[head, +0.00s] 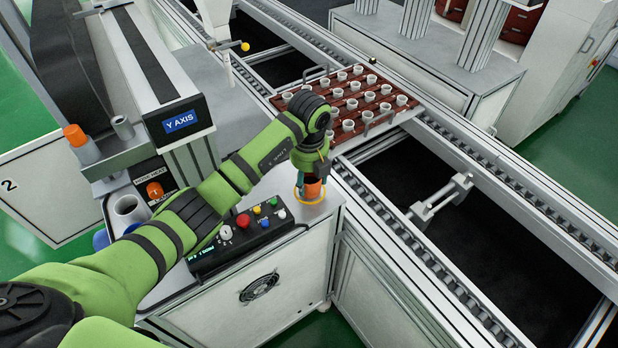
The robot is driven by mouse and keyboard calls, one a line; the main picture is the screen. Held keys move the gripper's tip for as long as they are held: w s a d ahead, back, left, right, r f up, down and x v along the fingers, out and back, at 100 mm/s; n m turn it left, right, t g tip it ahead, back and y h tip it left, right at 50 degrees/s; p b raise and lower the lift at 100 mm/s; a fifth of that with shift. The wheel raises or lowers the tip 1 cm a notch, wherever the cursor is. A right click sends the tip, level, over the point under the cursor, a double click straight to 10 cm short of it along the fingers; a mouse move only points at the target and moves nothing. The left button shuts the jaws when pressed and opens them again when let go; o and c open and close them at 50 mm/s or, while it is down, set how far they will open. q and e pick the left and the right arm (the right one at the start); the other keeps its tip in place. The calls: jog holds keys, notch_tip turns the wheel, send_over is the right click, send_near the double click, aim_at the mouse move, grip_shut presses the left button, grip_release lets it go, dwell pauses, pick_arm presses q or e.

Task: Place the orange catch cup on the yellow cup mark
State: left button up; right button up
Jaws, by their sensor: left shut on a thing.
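My left gripper (311,178) points down over the front right corner of the white cabinet top. It is shut on the orange catch cup (313,190), which shows just below the fingers. The yellow cup mark (297,194) is a thin ring on the cabinet top, and its outline shows around the cup. The cup looks upright and over the ring. I cannot tell whether its base touches the surface. My right gripper is not in view.
A black control box (240,238) with coloured buttons sits left of the mark. A dark red tray (333,143) of white cups rests on the conveyor (480,235) behind. An orange-capped bottle (82,145) stands at left. The cabinet edge is close by the mark.

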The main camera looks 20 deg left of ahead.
pick_arm(q)
jog(key=shift+f, duration=0.15)
jog(key=o, duration=1)
jog(key=shift+o, duration=0.2)
notch_tip(320, 180, up, 12)
jog(key=s+p, duration=0.1)
jog(key=p, duration=0.9)
jog(key=shift+d, duration=0.15)
